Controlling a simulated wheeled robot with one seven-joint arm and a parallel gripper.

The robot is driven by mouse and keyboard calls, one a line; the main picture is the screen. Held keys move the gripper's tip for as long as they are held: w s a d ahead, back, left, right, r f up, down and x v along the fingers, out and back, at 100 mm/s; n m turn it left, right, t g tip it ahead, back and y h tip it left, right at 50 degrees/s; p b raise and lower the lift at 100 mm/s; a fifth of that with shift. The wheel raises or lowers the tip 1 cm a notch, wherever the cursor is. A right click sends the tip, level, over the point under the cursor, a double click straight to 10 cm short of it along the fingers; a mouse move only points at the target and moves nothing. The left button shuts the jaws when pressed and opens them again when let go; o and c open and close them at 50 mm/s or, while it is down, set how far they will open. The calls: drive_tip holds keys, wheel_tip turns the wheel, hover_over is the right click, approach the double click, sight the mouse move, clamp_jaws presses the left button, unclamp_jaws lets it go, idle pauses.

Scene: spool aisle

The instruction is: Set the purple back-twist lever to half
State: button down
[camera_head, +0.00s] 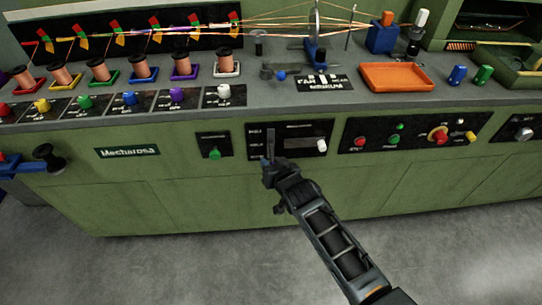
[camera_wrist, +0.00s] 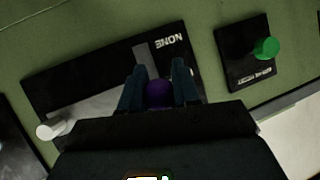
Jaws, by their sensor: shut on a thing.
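The purple back-twist lever's knob (camera_wrist: 158,94) shows between the two fingers of my gripper (camera_wrist: 157,82) in the wrist view. My gripper is shut on it. In the head view my gripper (camera_head: 269,164) is at the lower left of the black lever panel (camera_head: 293,138) and hides the knob. The panel also fills the middle of the wrist view (camera_wrist: 90,72). The word NONE (camera_wrist: 169,41) reads upside down just beyond the fingers, close to the knob. The other setting words are small in the head view, in a column at the panel's left edge.
A white knob (camera_head: 321,145) sits on the same panel. A green knob (camera_head: 214,154) is on a small panel to the left. A panel with several buttons (camera_head: 392,139) is to the right. Spools and an orange tray (camera_head: 396,77) stand on the bench top.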

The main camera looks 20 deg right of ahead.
drive_tip(key=shift+r+g+p, duration=0.2)
drive_tip(key=shift+g+p, duration=0.1)
drive_tip(key=shift+p, duration=0.35)
drive_tip(key=c, duration=0.8)
unclamp_jaws()
drive_tip(key=shift+s, duration=0.1)
drive_tip(key=shift+v, duration=3.85)
